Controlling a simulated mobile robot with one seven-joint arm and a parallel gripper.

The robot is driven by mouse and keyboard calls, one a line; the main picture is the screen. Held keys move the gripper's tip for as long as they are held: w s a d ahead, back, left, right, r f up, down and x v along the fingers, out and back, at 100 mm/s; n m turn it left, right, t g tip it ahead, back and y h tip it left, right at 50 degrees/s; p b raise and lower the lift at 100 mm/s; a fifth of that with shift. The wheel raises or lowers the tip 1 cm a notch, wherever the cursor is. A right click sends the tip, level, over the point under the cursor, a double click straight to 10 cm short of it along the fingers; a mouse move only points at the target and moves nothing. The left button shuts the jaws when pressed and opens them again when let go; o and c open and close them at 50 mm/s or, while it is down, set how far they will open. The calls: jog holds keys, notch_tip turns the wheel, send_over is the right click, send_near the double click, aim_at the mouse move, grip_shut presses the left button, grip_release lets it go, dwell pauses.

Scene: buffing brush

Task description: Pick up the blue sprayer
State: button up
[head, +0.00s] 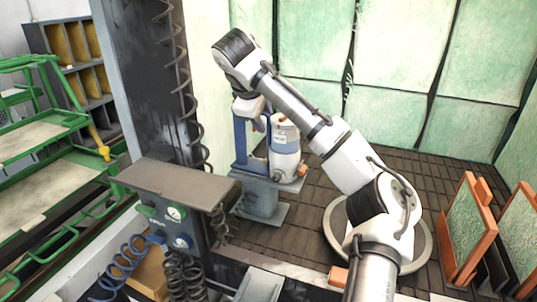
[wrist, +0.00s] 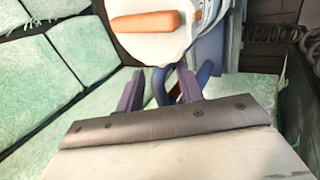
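A white canister with a blue band (head: 286,147), which looks like the blue sprayer, stands upright on a grey-blue stand. My gripper (head: 258,122) hangs from the bent arm, just left of the canister's top, partly hidden by my arm. In the wrist view, the two purple fingers of my gripper (wrist: 160,88) are apart. A curved blue part (wrist: 205,72) shows beyond and partly between them; I cannot tell whether they touch it. A white rounded body with an orange grip (wrist: 146,22) fills the top of that view.
The grey-blue stand (head: 262,195) has a tall blue upright (head: 240,140) close to my gripper. A dark pillar with coiled hoses and a control box (head: 175,215) stands to the left. Orange-framed panels (head: 468,230) lean at the right. The slatted floor behind my arm is clear.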

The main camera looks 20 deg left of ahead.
jog(key=shift+f, duration=0.1)
grip_shut()
jog(key=shift+w+r, duration=0.1)
jog(key=shift+r, duration=0.15)
dwell(0.4)
